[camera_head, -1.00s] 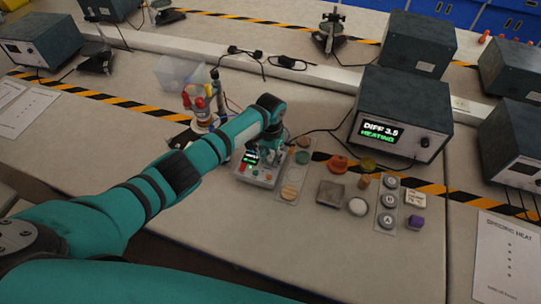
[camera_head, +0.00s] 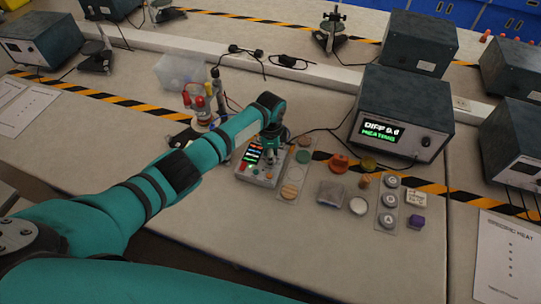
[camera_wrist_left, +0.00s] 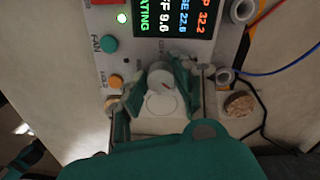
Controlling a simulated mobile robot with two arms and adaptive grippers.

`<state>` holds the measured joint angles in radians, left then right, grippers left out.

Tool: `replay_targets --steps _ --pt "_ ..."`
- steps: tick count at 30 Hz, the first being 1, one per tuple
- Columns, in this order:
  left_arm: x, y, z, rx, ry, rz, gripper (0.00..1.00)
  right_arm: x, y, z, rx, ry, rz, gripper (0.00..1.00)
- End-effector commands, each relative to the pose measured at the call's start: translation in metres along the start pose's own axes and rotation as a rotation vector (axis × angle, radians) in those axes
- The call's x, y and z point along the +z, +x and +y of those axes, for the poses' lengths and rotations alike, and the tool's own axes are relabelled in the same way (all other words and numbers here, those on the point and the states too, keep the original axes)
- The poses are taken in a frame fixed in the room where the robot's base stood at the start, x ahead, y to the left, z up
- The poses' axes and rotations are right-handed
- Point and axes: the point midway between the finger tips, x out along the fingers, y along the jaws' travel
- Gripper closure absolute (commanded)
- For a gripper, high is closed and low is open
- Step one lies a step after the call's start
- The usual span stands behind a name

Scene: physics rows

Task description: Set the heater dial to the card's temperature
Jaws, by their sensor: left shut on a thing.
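The heater control box (camera_head: 258,177) stands on the bench in the head view. Its screen shows in the left wrist view (camera_wrist_left: 183,18), partly cut off, with 32.2, 22.6, 9.6 and HEATING lettering. The pale dial (camera_wrist_left: 161,78) with a red mark sits below the screen. My left gripper (camera_wrist_left: 158,84) is shut on the dial, one finger on each side; in the head view it (camera_head: 268,156) is above the box's back right part. A small cream card (camera_head: 416,198) lies at the right; its print is too small to read. My right gripper is in neither view.
A large dark unit (camera_head: 402,114) behind reads DIFF 9.6 HEATING. Beside the control box are a strip with round pads (camera_head: 295,173), a grey square block (camera_head: 331,194), a white disc (camera_head: 358,206) and a purple block (camera_head: 416,222).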

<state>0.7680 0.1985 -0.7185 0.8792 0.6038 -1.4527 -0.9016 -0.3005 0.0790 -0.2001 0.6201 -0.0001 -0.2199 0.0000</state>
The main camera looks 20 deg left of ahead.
Motion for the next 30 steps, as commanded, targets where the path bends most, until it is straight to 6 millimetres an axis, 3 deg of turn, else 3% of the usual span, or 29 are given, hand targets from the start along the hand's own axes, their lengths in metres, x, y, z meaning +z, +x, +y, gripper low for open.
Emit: replay_targets --steps 18,30 --pt "-0.001 -0.002 -0.004 -0.007 0.576 0.003 1.0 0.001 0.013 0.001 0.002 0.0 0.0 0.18" --pt "-0.002 -0.003 -0.004 -0.008 0.841 0.003 1.0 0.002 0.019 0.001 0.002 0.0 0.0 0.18"
